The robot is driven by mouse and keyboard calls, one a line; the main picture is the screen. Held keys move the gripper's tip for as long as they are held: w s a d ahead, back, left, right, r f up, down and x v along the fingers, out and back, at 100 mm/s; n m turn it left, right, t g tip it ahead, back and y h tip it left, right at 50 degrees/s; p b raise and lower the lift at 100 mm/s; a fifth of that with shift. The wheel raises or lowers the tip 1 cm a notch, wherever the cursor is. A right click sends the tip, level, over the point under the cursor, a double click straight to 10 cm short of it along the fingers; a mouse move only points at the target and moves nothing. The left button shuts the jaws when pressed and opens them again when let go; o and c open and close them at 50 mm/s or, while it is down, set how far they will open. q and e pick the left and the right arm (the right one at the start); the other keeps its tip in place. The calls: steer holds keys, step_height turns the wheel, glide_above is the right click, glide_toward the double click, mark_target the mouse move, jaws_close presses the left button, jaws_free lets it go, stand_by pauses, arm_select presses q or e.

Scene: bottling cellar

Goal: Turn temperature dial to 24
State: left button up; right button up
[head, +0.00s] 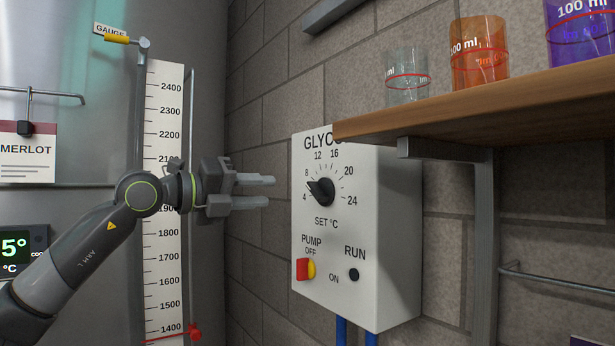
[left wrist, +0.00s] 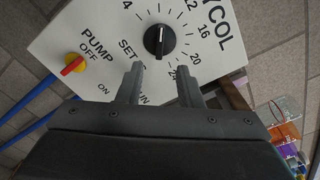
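The temperature dial (head: 324,191) is a black round knob on the white glycol control box (head: 394,215). Its pointer faces upper left, between the 4 and 8 marks; the 24 mark is at the lower right of the scale. My left gripper (head: 268,191) is at the dial's height, left of it and apart from it, with its two fingers parted and nothing between them. In the left wrist view, the dial (left wrist: 160,42) lies just beyond the open fingertips (left wrist: 160,69), about centred between them. My right gripper is not in view.
Below the dial are a red-and-yellow pump switch (head: 305,270) and a black run button (head: 354,275). A wooden shelf (head: 490,105) with several beakers juts out above the box on the right. A tall gauge scale (head: 165,240) stands behind my left arm.

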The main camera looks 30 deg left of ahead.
mark_target(311, 191)
arm_select(q)
steer(key=p+x, duration=0.5)
steer(key=x, duration=0.4)
steer(key=shift+w+d+r+p, duration=0.1)
steer(key=shift+r+p, duration=0.05)
steer(key=shift+p, duration=0.15)
steer(key=shift+p+x, duration=0.35)
steer(key=shift+x, duration=0.55)
jaws_close()
